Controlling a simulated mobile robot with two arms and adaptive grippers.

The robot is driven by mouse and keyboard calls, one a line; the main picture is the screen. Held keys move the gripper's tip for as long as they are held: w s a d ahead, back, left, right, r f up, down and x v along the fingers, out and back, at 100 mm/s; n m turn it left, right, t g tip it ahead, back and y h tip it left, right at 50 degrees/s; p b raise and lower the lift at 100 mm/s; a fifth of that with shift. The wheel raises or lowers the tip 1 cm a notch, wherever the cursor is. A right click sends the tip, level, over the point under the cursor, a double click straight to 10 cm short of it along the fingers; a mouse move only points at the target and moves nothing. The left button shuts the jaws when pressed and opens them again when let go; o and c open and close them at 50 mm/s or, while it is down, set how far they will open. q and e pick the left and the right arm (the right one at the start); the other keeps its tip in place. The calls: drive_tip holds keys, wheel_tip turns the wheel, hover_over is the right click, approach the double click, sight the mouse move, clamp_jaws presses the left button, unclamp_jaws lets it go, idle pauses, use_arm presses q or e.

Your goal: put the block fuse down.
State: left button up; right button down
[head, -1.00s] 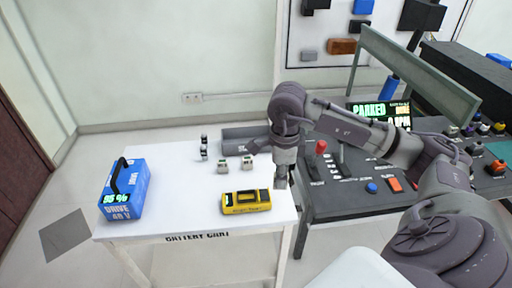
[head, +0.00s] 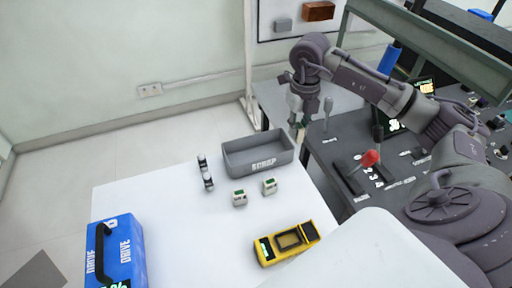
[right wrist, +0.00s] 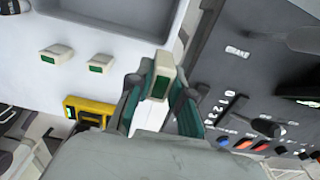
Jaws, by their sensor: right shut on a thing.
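My right gripper (head: 299,128) hangs just right of the scrap bin, by the gap between cart and console. In the right wrist view my right gripper (right wrist: 157,95) is shut on a block fuse (right wrist: 161,76), white with a green face, held between its fingers. The held fuse is hardly visible in the head view. Two similar block fuses (head: 239,198) (head: 269,186) stand on the white cart top (head: 165,225), in front of the grey scrap bin (head: 252,165). They also show in the right wrist view (right wrist: 55,53) (right wrist: 100,63). My left gripper is out of view.
Small dark-and-white cylinders (head: 205,172) stand left of the bin. A yellow meter (head: 286,243) lies at the cart's front right, a blue battery (head: 117,252) at its left. The dark console (head: 350,150) with levers is on the right. The cart's middle is clear.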

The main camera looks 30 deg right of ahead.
drive_tip(key=w+a+f, duration=0.2)
drive_tip(key=w+a+f+p, duration=0.1)
drive_tip(key=w+a+f, duration=0.1)
drive_tip(key=w+a+f+p, duration=0.1)
drive_tip(key=w+a, duration=0.2)
drive_tip(key=shift+w+a+f, duration=0.1)
drive_tip(key=shift+f, duration=0.3)
drive_tip(key=shift+w+a+f, duration=0.15)
drive_tip(key=shift+f, duration=0.2)
wheel_tip(320, 180, down, 3)
drive_tip(key=shift+f+p, duration=0.1)
drive_tip(key=shift+p, duration=0.55)
drive_tip(key=shift+f, duration=0.35)
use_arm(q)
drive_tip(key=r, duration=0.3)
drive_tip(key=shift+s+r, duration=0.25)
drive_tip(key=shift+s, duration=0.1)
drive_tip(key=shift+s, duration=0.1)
